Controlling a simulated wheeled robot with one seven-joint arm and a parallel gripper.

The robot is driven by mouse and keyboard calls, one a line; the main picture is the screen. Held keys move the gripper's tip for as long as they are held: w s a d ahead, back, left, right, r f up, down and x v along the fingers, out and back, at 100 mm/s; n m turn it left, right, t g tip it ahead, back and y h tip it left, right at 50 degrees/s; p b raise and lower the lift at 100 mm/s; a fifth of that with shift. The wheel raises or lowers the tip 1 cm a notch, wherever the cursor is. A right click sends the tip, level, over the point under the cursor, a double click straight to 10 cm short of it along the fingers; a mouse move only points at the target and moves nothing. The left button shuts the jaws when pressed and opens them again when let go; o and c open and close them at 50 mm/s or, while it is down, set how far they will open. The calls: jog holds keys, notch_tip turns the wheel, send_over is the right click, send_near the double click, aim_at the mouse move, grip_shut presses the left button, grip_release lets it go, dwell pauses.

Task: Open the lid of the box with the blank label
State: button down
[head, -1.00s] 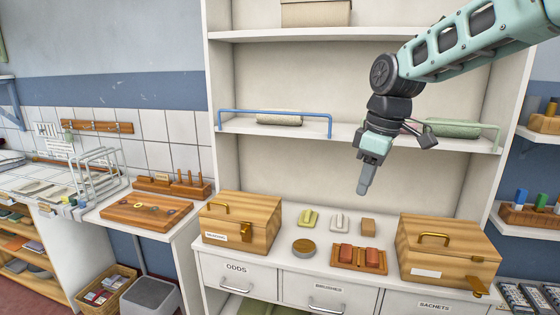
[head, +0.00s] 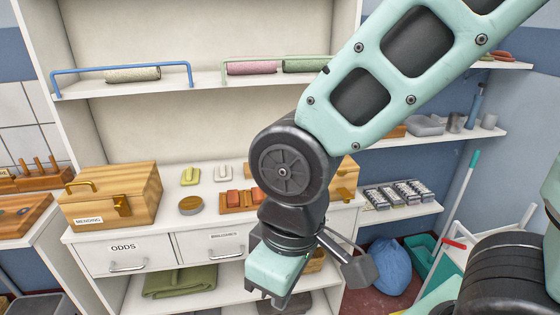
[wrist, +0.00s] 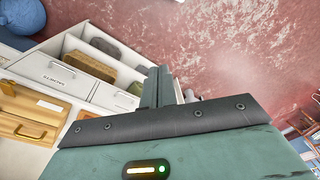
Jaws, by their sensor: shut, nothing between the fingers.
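The wooden box with the blank label (head: 346,183) stands at the right end of the counter. In the head view my arm hides most of it. The wrist view shows this box (wrist: 42,120) at the left edge, with its blank white label, a brass handle and part of a brass latch. Its lid looks closed. My gripper (head: 272,296) is shut and empty, in front of the drawers and apart from the box. Its fingers (wrist: 160,88) also show in the wrist view, to the right of the box.
Another wooden box labelled MENDING (head: 110,196) stands at the counter's left end. Between the boxes are a round tin (head: 190,206), small blocks and a tray of red blocks (head: 240,201). Drawers (head: 125,258) and a lower shelf lie below. A blue bag (head: 388,265) is on the floor.

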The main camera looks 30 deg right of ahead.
jog(key=w+d+f+m+t+y+b, duration=0.1)
jog(key=w+f+m+t+b, duration=0.2)
jog(key=w+m, duration=0.35)
jog(key=w+d+f+m+t+y, duration=0.1)
jog(key=w+f+m+t+y, duration=0.1)
jog(key=w+f+m, duration=0.5)
jog(key=w+d+f+m+t+y+b, duration=0.1)
jog(key=w+f+m+t+b, duration=0.15)
jog(key=w+m, duration=0.5)
jog(key=w+d+r+m+t+h+b, duration=0.15)
jog(key=w+d+m+t+h, duration=0.3)
jog(key=d+m, duration=0.8)
jog(key=w+d+m+t+h+b, duration=0.2)
jog(key=w+d+m+t+h, duration=0.3)
jog(key=d+m, duration=0.75)
jog(key=p+x, duration=0.2)
jog(key=x, duration=0.5)
jog(key=shift+w+a+h, duration=0.2)
jog(key=shift+w+h, duration=0.15)
jog(key=shift+w, duration=0.1)
jog(key=shift+r, duration=0.1)
